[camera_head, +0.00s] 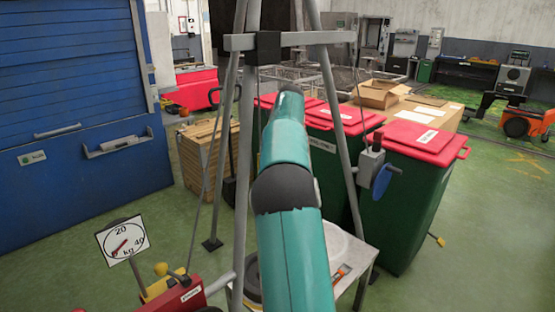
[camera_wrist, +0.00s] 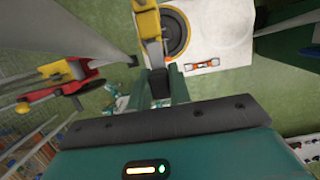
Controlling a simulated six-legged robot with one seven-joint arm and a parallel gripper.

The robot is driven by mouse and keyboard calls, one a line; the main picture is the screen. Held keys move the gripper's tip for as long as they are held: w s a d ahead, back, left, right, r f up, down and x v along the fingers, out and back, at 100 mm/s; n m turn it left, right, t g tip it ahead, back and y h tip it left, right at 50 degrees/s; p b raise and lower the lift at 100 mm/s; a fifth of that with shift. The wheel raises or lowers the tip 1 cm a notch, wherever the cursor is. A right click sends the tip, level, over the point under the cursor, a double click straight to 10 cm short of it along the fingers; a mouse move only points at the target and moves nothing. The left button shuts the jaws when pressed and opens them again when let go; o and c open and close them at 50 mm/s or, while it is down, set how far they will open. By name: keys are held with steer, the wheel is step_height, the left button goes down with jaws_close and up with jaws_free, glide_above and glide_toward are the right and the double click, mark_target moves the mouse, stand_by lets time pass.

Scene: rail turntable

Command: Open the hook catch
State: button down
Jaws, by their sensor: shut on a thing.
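In the wrist view my gripper (camera_wrist: 158,72) has its two teal fingers closed on the black end (camera_wrist: 158,84) of a yellow-and-grey part (camera_wrist: 148,25). This part runs up to the top edge of the picture. It looks like the hook catch, but its hook and seat are not clear. In the head view my teal arm covers the gripper and whatever it holds.
Grey tripod legs (camera_head: 336,120) stand around my arm. Below is a white table (camera_wrist: 228,32) with a dark round thing (camera_wrist: 178,34) and an orange tool (camera_wrist: 203,64).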

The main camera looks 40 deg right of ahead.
stand_by(0.4)
steer(key=c, duration=1.3)
jaws_free()
steer(key=shift+v, duration=6.9)
steer(key=shift+w, duration=0.1)
